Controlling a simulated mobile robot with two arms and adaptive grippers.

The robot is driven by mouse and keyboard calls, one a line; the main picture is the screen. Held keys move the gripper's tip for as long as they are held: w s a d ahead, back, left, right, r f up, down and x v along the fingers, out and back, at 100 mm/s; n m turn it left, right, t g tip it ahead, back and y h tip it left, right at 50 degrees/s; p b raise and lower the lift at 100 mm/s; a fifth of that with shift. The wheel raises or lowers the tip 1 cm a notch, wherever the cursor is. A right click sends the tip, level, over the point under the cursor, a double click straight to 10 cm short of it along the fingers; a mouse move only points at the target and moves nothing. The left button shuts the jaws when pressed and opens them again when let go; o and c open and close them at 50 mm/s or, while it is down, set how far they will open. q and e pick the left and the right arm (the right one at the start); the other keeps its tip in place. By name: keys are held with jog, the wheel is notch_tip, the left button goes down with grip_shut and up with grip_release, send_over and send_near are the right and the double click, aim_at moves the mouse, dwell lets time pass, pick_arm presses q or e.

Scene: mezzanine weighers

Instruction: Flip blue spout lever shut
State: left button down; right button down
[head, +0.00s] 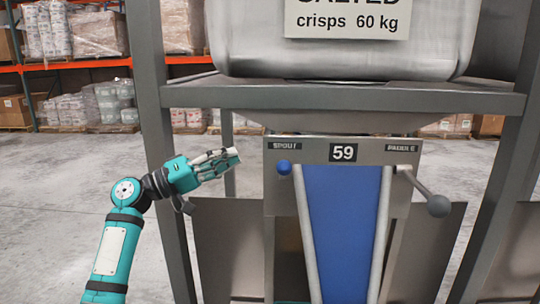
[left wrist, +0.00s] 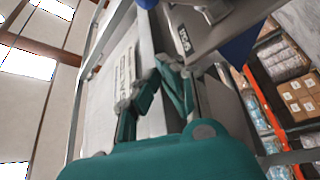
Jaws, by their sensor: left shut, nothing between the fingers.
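The blue spout lever shows as a blue ball knob (head: 284,167) under the "SPOUT" label, at the upper left of the weigher's grey front panel (head: 400,150). Its shaft is not clearly seen, so I cannot tell its angle. My left gripper (head: 236,155) is shut and empty, left of the knob and slightly higher in the picture, apart from it. It points right toward the panel. My right gripper is not in view.
A grey-knobbed lever (head: 438,206) sticks out at the panel's right, under the paddle label. A blue chute (head: 342,230) runs down the middle between pale rails. A grey frame post (head: 160,130) stands behind my left arm. A large crisps hopper (head: 345,55) sits above.

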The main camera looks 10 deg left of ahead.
aim_at(284, 171)
pick_arm(q)
jog(key=shift+w+d, duration=0.1)
jog(key=p+x, duration=0.5)
jog(key=x, duration=0.5)
jog(key=shift+r, duration=0.2)
jog(key=s+f+p, duration=0.2)
jog(key=s, duration=0.1)
jog(key=shift+s+d+f, duration=0.15)
jog(key=shift+d+f, duration=0.2)
jog(key=shift+d, duration=0.05)
